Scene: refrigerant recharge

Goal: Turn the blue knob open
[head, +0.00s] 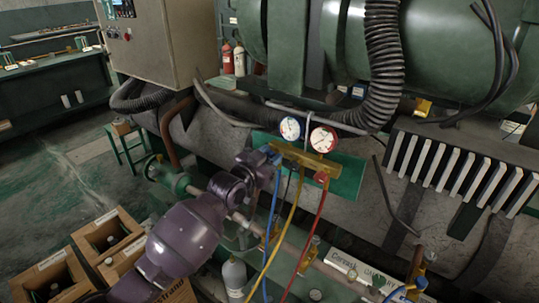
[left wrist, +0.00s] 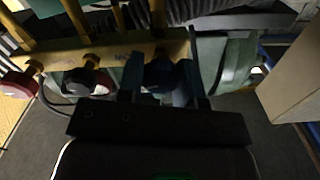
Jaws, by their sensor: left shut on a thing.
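The brass manifold (head: 305,158) carries a blue-rimmed gauge (head: 291,128) and a red-rimmed gauge (head: 323,139). My left gripper (head: 269,156) is at the manifold's left end, where it mostly hides the blue knob. In the left wrist view my left gripper (left wrist: 163,85) has its two fingers on either side of the dark blue knob (left wrist: 160,73), shut on it. The yellow manifold body (left wrist: 115,52) runs behind. A red knob (left wrist: 17,86) is at the left there; it also shows in the head view (head: 321,177). My right gripper is not in view.
Blue, yellow (head: 287,228) and red (head: 309,239) hoses hang below the manifold. A ribbed black hose (head: 384,55) hangs above it. A grey cabinet (head: 160,40) stands at upper left. Wooden crates (head: 107,240) stand at lower left, with open floor beyond.

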